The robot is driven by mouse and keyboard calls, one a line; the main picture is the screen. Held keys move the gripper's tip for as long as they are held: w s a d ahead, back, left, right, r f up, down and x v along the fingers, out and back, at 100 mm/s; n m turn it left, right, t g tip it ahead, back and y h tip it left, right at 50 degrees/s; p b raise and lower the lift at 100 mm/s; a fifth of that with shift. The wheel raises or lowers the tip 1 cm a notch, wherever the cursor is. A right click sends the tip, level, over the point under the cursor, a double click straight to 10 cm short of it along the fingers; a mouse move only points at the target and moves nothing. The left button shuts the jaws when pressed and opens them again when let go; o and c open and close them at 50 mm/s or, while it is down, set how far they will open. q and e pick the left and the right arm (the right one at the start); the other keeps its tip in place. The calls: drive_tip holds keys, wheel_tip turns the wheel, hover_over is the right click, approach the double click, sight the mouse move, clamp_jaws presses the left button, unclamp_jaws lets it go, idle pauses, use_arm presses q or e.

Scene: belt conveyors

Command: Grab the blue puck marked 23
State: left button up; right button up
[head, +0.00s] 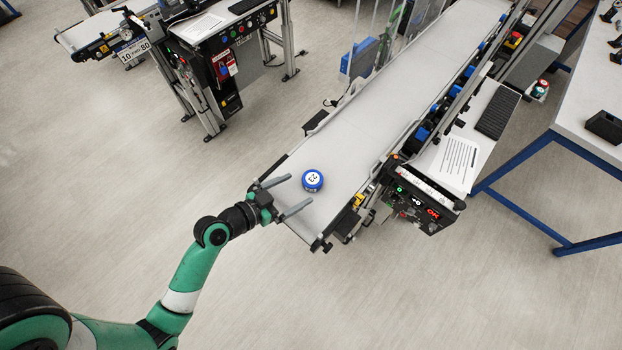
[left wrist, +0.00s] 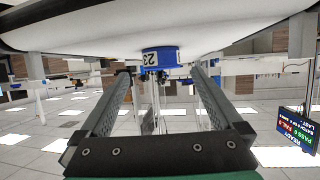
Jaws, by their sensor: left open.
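The blue puck (head: 312,180) has a white top marked 23 and sits near the front end of the white conveyor belt (head: 340,150). In the left wrist view the puck (left wrist: 161,57) shows its blue side and a 23 label, beyond the fingertips and between their lines. My left gripper (head: 294,194) is open and empty, at the belt's left front edge. Its two fingers point toward the puck, one on each side of its line, and appear short of it. The right gripper is not in view.
A control box (head: 420,200) with lit displays stands at the belt's right side, with a paper sheet (head: 457,162) behind it. A white table (head: 590,100) with blue legs is at the right. A second conveyor station (head: 215,30) stands at the upper left. The belt around the puck is clear.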

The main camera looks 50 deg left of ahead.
sight(307, 182)
use_arm(q)
drive_tip(key=x, duration=0.7)
drive_tip(key=shift+w+a+r, duration=0.1)
drive_tip(key=shift+w, duration=0.2)
drive_tip(key=c, duration=1.4)
